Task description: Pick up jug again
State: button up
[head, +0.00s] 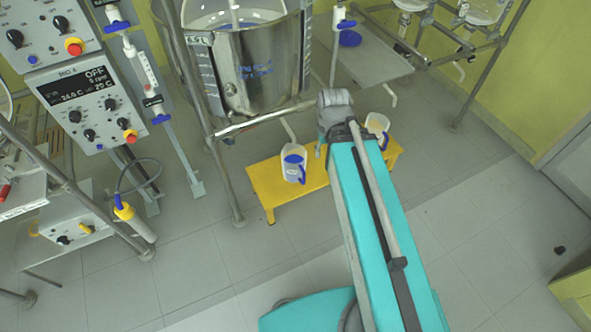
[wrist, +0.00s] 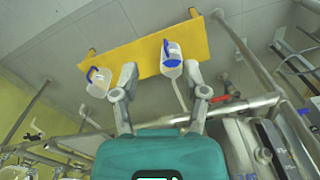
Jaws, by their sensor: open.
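Two clear jugs stand on a low yellow bench (head: 318,190). The left jug (head: 294,172) has blue contents; it appears at the right in the wrist view (wrist: 172,52). The other jug (head: 375,122) is partly behind my arm in the head view and has a blue handle; it shows at the left in the wrist view (wrist: 99,84). My gripper (wrist: 160,74) is open and empty, its fingers spread near the bench. The blue-content jug appears between the fingers, nearer the right one; the gap in depth is unclear.
A steel reactor vessel (head: 258,68) in a pipe frame stands behind the bench. Control boxes (head: 88,95) and a rack are at left. More glassware (head: 485,10) hangs at upper right. The tiled floor (head: 190,285) in front of the bench is clear.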

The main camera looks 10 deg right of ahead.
jog(key=shift+o, duration=0.6)
jog(key=m+t+h+b, duration=0.1)
jog(key=m+h+b, duration=0.3)
jog(key=m+b, duration=2.55)
send_near(303, 178)
notch_tip(303, 178, up, 3)
jog(key=a+n+b, duration=0.1)
jog(key=n+b, duration=1.4)
jog(key=n, duration=0.1)
jog(key=shift+s+a+f+m+b, duration=0.15)
jog(key=shift+a+f+m+b, duration=0.05)
jog(key=shift+f+m+b, duration=0.2)
jog(key=b+x, duration=0.8)
jog(key=shift+d+f, duration=0.2)
jog(key=shift+d, duration=0.05)
jog(key=shift+w+b+x, duration=0.25)
jog(key=shift+b+x, duration=0.95)
jog(key=shift+x, duration=0.1)
jog(key=shift+w+b+x, duration=0.2)
jog(key=shift+b+x, duration=1)
jog(key=shift+x, duration=0.05)
